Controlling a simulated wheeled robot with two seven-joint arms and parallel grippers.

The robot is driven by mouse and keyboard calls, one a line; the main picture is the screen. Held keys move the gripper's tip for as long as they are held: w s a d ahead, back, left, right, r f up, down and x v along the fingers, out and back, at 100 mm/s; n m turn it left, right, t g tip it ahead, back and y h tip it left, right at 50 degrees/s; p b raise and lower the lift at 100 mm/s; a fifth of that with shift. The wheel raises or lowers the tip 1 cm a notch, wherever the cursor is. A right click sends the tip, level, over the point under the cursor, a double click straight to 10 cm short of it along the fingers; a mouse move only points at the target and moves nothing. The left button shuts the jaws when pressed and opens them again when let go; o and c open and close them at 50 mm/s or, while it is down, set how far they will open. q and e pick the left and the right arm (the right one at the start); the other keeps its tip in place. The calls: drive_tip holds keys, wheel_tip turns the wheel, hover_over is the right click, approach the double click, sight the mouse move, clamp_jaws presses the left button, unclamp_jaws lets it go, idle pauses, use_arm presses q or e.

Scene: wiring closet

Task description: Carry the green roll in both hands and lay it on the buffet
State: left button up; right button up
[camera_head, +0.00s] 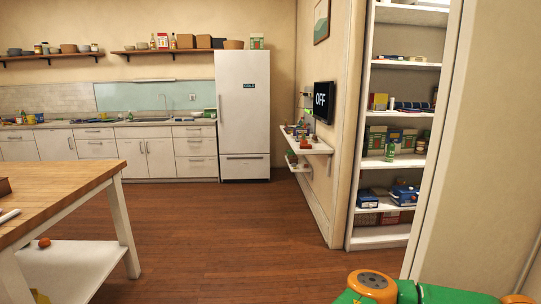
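I cannot make out the green roll in the head view. Neither my left nor my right gripper is in view, so what they hold is hidden. No piece of furniture here is clearly the buffet. A wooden-topped table (75,183) with white legs stands at the near left, and a long white counter with cabinets (160,158) runs along the back wall.
A white fridge (243,115) stands right of the counter. A small wall shelf (318,148) carries several items below an "OFF" screen (324,102). An open storage shelf (383,236) with boxes stands at right. The brown floor (225,235) between is clear.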

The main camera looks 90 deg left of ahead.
drive_tip(key=o, duration=0.5)
drive_tip(key=shift+f, duration=0.15)
drive_tip(key=shift+s+f, duration=0.1)
drive_tip(key=c, duration=0.4)
use_arm(q)
drive_tip(key=shift+r, duration=0.1)
